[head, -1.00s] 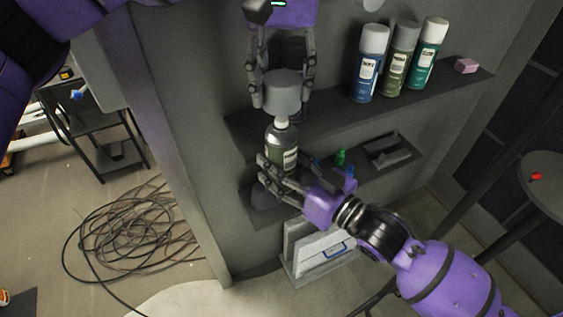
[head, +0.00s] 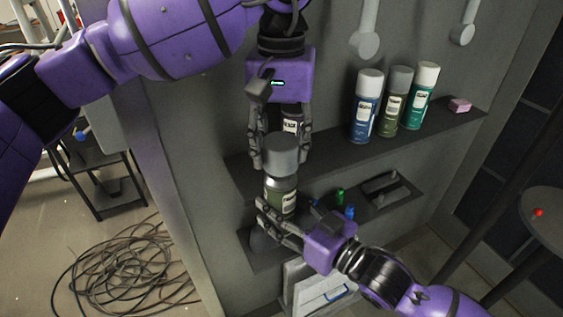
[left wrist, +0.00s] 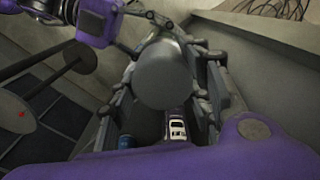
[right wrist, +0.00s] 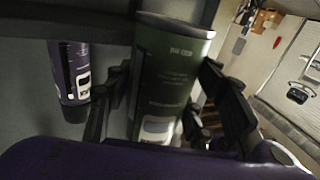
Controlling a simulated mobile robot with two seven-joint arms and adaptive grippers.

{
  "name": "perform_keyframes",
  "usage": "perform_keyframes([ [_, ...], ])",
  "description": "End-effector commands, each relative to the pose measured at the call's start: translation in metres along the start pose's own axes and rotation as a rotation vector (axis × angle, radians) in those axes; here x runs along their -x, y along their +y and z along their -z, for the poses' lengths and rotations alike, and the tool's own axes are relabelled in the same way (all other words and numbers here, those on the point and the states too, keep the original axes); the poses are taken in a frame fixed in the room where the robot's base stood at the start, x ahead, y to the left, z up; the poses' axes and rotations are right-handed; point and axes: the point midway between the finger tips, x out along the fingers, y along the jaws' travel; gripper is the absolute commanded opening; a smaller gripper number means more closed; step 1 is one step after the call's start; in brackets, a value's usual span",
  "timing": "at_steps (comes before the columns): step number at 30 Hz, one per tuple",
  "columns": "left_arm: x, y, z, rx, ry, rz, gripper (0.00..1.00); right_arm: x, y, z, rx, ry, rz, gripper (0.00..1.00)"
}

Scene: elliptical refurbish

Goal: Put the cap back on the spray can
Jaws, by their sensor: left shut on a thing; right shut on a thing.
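The grey cap (head: 281,155) is held between the fingers of my left gripper (head: 281,166), directly above the spray can. It shows as a grey disc in the left wrist view (left wrist: 165,75). The dark green spray can (head: 281,194) with a pale label stands upright, with my right gripper (head: 268,214) shut around its lower body. It fills the middle of the right wrist view (right wrist: 170,70). The cap's lower rim meets the can's top in the head view, and the white nozzle is hidden. I cannot tell whether the cap is fully seated.
A blue can (head: 366,110), a green can (head: 392,105) and a teal can (head: 420,98) stand on the upper shelf (head: 340,145) beside a pink block (head: 459,105). Another can (head: 290,125) is partly hidden behind my left gripper. The lower shelf holds small bottles and a dark tray (head: 388,190).

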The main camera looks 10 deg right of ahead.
Motion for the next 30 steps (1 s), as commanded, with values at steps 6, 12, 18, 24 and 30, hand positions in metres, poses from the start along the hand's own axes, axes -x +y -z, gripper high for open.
perform_keyframes([
  [6, -0.002, 0.000, 0.000, 0.000, 0.000, 0.000, 0.35, 0.000, 0.000, 0.002, 0.001, 0.003, 0.001, 0.00],
  [12, -0.012, 0.000, 0.000, 0.000, -0.001, -0.001, 0.35, 0.000, 0.000, 0.002, 0.001, 0.003, 0.001, 0.00],
  [18, -0.018, 0.000, 0.000, 0.000, 0.000, 0.000, 0.35, 0.000, 0.000, 0.002, 0.001, 0.003, 0.001, 0.00],
  [24, -0.018, 0.000, 0.000, 0.000, 0.000, 0.000, 0.35, 0.000, 0.000, 0.002, 0.001, 0.003, 0.001, 0.00],
  [30, -0.018, 0.000, 0.000, 0.000, 0.000, 0.000, 0.35, 0.000, 0.000, 0.002, 0.001, 0.003, 0.001, 0.00],
])
